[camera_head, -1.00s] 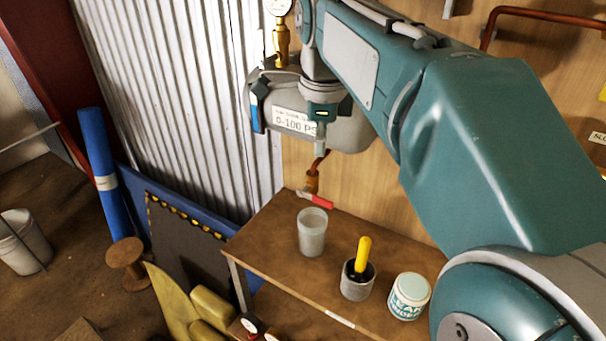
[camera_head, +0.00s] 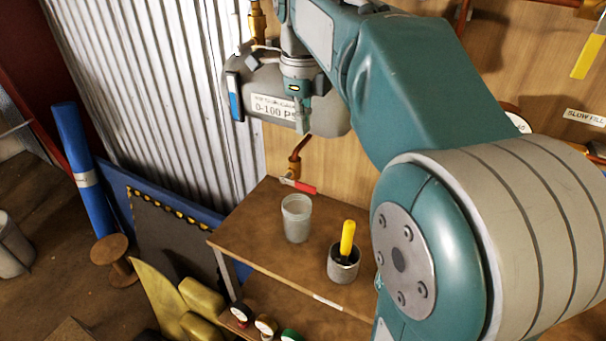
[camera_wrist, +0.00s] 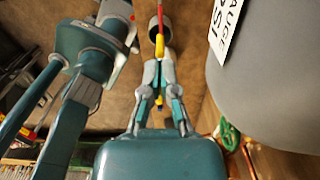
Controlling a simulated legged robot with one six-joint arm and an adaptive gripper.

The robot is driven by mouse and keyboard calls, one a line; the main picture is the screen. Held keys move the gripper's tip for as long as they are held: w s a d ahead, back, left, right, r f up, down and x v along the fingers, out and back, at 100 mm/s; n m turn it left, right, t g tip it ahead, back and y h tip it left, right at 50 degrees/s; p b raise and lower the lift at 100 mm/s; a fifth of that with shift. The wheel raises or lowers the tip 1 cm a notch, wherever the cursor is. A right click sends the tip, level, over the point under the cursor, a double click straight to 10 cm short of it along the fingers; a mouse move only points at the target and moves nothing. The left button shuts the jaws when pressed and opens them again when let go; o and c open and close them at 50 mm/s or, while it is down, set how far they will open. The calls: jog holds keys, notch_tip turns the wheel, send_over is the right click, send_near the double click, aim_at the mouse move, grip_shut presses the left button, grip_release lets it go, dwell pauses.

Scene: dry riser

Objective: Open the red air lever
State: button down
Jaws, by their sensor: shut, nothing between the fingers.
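The red lever (camera_head: 304,188) sits on a small valve at the lower end of a copper-coloured pipe (camera_head: 295,160), just above the wooden shelf. It points to the right and slightly down. My gripper (camera_head: 302,130) points down in front of the grey tank, above the lever in the head view and apart from it. In the wrist view my gripper (camera_wrist: 158,58) has its fingers together with nothing between them. A thin red strip (camera_wrist: 158,13) shows beyond the fingertips there; I cannot tell for certain that it is the lever.
The grey tank (camera_head: 330,112) with a 0-100 PSI label is close beside my gripper. On the shelf (camera_head: 245,215) stand a translucent cup (camera_head: 297,218) and a grey pot (camera_head: 343,266) holding a yellow-handled tool. A yellow handle (camera_head: 588,56) hangs at the upper right.

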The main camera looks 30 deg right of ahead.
aim_at(303, 183)
notch_tip(303, 183, down, 12)
jog(key=shift+r, duration=0.1)
dwell(0.7)
